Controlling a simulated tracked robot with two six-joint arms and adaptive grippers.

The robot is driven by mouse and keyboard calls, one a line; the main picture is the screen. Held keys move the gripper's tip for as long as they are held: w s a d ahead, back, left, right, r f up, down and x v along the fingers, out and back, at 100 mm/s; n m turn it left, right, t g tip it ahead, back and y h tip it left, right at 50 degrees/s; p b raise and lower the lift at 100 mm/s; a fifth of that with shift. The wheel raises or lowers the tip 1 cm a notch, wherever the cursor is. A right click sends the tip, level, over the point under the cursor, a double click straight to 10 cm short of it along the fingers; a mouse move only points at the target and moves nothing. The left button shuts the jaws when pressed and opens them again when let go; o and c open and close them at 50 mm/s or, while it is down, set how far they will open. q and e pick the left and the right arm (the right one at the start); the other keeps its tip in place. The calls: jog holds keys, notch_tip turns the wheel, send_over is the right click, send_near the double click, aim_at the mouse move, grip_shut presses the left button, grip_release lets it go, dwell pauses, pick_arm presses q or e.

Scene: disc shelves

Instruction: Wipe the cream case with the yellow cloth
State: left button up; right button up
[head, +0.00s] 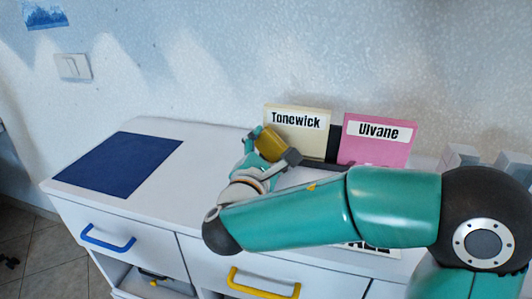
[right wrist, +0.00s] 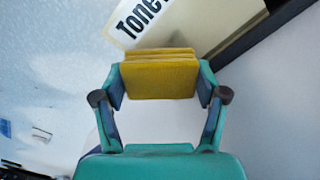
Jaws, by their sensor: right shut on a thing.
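The cream case (head: 305,119), labelled "Tonewick", stands upright at the back of the white cabinet top, against the wall side. It also shows in the right wrist view (right wrist: 188,22), just beyond the cloth. My right gripper (head: 271,146) is shut on the folded yellow cloth (head: 270,142), which sits between its fingers in the right wrist view (right wrist: 160,76). The cloth is in front of the case's lower left part and overlaps it in view; I cannot tell whether they touch. My left gripper is not in view.
A pink case (head: 375,140) labelled "Ulvane" stands right of the cream one, with a dark holder (head: 334,143) between them. A blue mat (head: 118,163) lies on the left. Grey blocks (head: 460,157) stand at the right. The top between mat and gripper is clear.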

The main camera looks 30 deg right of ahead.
aim_at(292, 139)
jog(key=shift+x, duration=1.05)
dwell(0.6)
jog(key=shift+s+d+b, duration=0.45)
jog(key=shift+s+d, duration=0.15)
jog(key=shift+s, duration=0.2)
jog(key=shift+s+d+b, duration=0.4)
jog(key=shift+s+d, duration=0.2)
jog(key=shift+s, duration=0.2)
jog(key=shift+w+d, duration=0.1)
jog(key=shift+w+a+r, duration=0.1)
jog(key=shift+w+a, duration=1.15)
jog(key=shift+w, duration=0.3)
jog(key=shift+c, duration=0.4)
jog(key=shift+a, duration=0.1)
jog(key=shift+s+a, duration=0.1)
jog(key=shift+a, duration=0.1)
jog(key=shift+b+v, duration=0.5)
jog(key=shift+v, duration=2.1)
